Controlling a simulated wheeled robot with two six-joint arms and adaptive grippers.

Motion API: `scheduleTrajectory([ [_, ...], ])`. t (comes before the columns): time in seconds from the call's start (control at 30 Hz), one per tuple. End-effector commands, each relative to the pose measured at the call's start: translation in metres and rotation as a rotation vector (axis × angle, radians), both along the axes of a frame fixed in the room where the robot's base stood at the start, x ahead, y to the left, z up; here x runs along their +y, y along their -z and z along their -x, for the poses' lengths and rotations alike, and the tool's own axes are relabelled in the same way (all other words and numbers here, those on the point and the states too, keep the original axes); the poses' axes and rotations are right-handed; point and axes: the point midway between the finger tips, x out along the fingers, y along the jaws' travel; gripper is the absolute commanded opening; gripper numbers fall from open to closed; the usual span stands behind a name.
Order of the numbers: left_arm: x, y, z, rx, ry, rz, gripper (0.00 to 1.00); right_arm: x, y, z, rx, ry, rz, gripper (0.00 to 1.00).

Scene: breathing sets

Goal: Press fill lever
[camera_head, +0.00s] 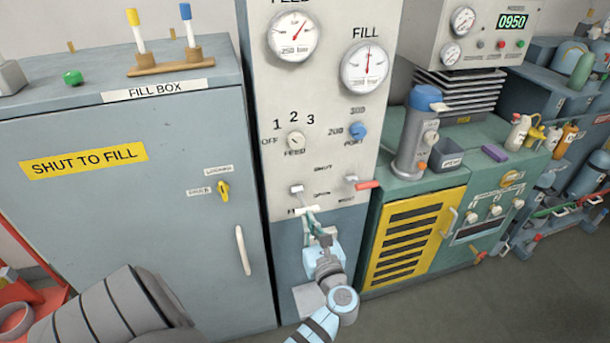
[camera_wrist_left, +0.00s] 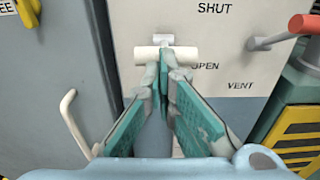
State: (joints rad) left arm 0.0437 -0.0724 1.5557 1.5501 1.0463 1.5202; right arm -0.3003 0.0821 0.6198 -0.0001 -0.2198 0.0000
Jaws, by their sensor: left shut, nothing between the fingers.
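The fill lever (camera_head: 307,209) is a short stem with a white crossbar, on the pale panel low in the middle of the head view. In the left wrist view its white crossbar (camera_wrist_left: 145,53) lies level, left of the words SHUT and OPEN. My left gripper (camera_head: 310,216) is shut and empty, with green and grey fingers. Its fingertips (camera_wrist_left: 166,66) meet at the crossbar's middle and overlap its lower edge; they look to be at or touching it. The fingers partly hide the label below the lever. My right gripper is not in view.
A red-tipped vent lever (camera_head: 367,185) sticks out to the right of the fill lever. The grey fill box (camera_head: 130,230) with its door handle (camera_head: 243,250) stands left. A green cabinet with a yellow grille (camera_head: 412,235) stands right. Gauges and knobs are above.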

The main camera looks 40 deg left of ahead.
Motion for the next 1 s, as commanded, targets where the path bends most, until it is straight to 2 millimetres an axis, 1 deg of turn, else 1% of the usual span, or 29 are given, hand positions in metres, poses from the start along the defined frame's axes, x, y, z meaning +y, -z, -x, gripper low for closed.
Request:
scheduleTrajectory([
  [0.03, 0.0, -0.006, 0.0, 0.003, 0.0, 0.01, 0.0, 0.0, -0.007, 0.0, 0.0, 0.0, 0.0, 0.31],
  [0.4, 0.002, -0.015, -0.001, 0.04, 0.0, 0.068, 0.0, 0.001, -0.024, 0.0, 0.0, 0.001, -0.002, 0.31],
  [0.7, 0.003, -0.02, -0.001, 0.039, -0.001, 0.067, 0.0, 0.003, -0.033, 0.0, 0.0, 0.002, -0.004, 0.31],
  [1.0, 0.003, -0.023, -0.002, 0.039, 0.0, 0.067, 0.0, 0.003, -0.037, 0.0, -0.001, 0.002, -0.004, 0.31],
])
